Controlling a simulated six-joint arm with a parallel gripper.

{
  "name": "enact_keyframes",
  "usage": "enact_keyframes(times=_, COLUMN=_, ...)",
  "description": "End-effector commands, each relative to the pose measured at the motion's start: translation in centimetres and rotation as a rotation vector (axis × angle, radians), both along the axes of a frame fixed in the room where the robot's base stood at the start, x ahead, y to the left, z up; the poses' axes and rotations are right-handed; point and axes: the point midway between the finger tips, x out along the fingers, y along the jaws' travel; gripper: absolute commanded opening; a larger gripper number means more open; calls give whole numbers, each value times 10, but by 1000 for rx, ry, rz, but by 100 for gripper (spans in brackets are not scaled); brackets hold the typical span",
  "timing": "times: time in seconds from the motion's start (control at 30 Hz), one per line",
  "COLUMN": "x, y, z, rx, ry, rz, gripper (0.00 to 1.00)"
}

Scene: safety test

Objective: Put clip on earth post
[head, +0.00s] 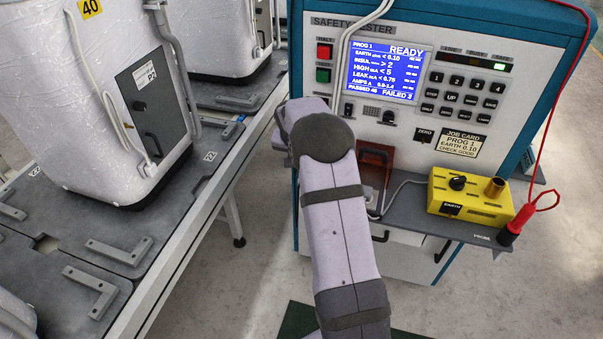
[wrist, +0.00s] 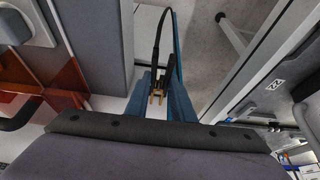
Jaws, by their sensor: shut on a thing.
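My gripper (wrist: 158,96) shows in the wrist view as two blue fingers, shut on a small brass-coloured clip (wrist: 157,93). A black cable (wrist: 161,35) runs up from the clip. In the head view my own arm hides the gripper and the clip. A brass post (head: 495,187) stands on top of a yellow box (head: 470,200) labelled EARTH, on the grey shelf right of my arm. I take this as the earth post, though its label sits lower on the box. The clip is apart from the post, which I cannot make out in the wrist view.
The safety tester (head: 450,40) stands behind, its screen (head: 388,72) reading READY. A red probe (head: 519,218) stands at the shelf's right end, with a red cable rising from it. Wrapped appliances (head: 90,110) stand on the conveyor (head: 175,225) at left. An orange-red guard (wrist: 50,75) is at the wrist view's left.

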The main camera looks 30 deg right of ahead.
Motion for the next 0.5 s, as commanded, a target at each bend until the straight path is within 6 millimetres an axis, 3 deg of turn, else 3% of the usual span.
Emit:
enact_keyframes(times=0.2, x=0, y=0, z=26, rx=-1, ry=-1, rz=0, gripper=6)
enact_keyframes(times=0.5, x=-2, y=2, z=33, rx=0, ry=1, rz=1, gripper=6)
